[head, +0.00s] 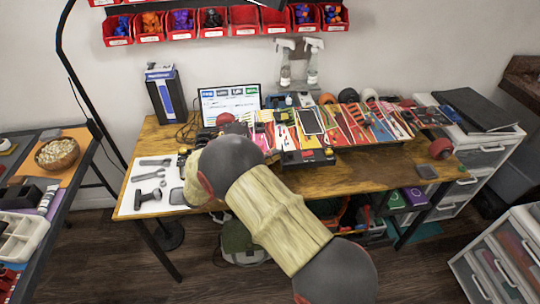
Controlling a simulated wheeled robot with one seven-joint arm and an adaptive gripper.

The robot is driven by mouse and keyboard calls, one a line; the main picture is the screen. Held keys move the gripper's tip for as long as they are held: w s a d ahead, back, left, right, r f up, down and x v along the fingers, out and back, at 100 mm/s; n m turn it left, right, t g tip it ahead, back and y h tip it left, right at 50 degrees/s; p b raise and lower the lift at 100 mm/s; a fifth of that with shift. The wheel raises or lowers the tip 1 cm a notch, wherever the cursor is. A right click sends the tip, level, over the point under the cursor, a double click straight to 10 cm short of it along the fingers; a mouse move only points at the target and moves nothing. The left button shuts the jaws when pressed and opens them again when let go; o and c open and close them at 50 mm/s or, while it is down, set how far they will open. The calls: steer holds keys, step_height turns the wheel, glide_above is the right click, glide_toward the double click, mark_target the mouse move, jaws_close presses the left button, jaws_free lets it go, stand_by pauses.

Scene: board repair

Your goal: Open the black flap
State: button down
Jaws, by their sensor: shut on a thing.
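My arm reaches from the lower right up to the left part of the wooden workbench (420,165). Its dark rounded joint and pale link cover that part of the bench. My gripper is hidden behind the arm, so its fingers and anything in them do not show. I cannot make out which thing is the black flap. A black unit with yellow parts (305,158) sits at the bench's front edge, right of the arm.
A white mat (127,208) with several tools lies at the bench's left end. A laptop screen (230,103), a tall black box (165,95) and spray bottles (313,62) stand at the back. Colourful parts crowd the middle. A grey drawer cabinet (495,262) stands at the lower right.

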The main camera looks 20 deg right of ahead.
steer(key=shift+f, duration=0.1)
steer(key=c, duration=2)
jaws_free()
steer(key=shift+d, duration=0.1)
steer(key=shift+o, duration=0.6)
steer(key=v, duration=1.2)
